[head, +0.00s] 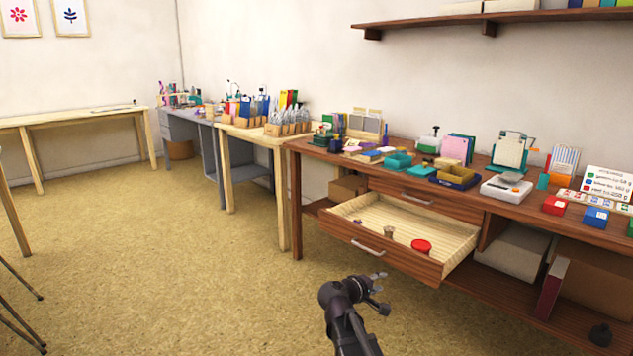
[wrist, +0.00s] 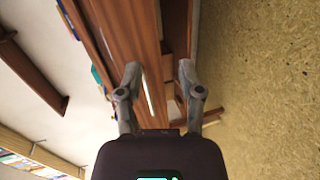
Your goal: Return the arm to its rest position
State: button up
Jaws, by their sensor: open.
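My gripper (head: 378,294) is raised over the carpet in front of the wooden workbench (head: 296,205) in the head view. It is apart from the bench and the open drawer. In the wrist view my gripper (wrist: 158,80) has its two fingers spread with nothing between them. The wrist view is turned on its side, with the bench's drawer fronts behind the fingers.
The drawer (head: 385,262) stands pulled out, holding a red round item (head: 421,246) and small stamps (head: 388,232). Inkpads and stationery crowd the bench top. A red box (head: 551,288) stands on the lower shelf. Open carpet (head: 190,280) lies to the left.

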jog(key=s+d+f+m+g+y+p, duration=0.2)
jog(key=s+m+g, duration=0.1)
jog(key=s, duration=0.3)
jog(key=s+d+f+m+g+y+p, duration=0.2)
jog(key=s+f+g+y+p, duration=0.1)
jog(key=s, duration=0.3)
jog(key=s+a+m+g+y+p, duration=0.35)
jog(key=s+y, duration=0.25)
jog(key=s, duration=0.4)
notch_tip(320, 180, up, 38)
jog(key=p, duration=3.8)
jog(key=shift+a+n, duration=0.3)
jog(key=shift+n, duration=0.15)
